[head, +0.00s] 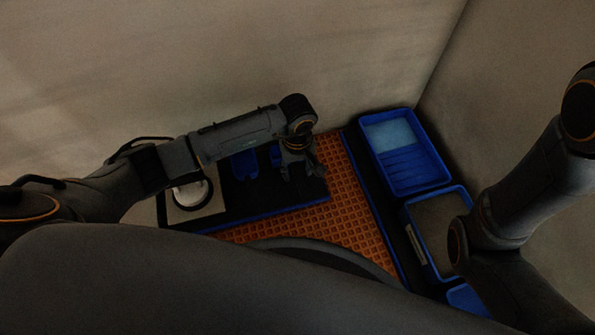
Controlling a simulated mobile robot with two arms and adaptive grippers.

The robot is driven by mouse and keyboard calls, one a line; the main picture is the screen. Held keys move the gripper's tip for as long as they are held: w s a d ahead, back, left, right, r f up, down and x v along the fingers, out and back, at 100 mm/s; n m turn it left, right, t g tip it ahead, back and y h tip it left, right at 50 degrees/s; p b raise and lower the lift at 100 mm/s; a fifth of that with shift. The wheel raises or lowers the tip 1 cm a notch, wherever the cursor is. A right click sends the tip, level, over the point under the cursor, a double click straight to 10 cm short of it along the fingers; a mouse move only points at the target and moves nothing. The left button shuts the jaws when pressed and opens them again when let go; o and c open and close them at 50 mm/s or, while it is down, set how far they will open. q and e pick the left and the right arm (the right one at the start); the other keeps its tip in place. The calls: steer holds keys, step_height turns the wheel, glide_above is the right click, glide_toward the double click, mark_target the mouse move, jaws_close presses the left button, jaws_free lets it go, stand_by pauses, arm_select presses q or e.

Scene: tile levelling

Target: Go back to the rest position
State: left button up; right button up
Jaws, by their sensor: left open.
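My left gripper (301,171) points down above the right part of a black board with a blue edge (268,213). It is open, and I see nothing between its fingers. My left arm reaches in from the left and hides part of the board. My right arm comes in from the right edge and bends down to the bottom right. Its gripper is out of the picture.
An orange waffle-patterned floor (350,213) lies beside the board. A blue bin (436,172) and a blue-rimmed tray (434,215) stand at the right. A round white thing (189,194) sits on a pale square at the left. Walls close the back and right.

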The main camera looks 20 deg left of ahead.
arm_select(q)
step_height(320, 180, up, 10)
stand_by(0.3)
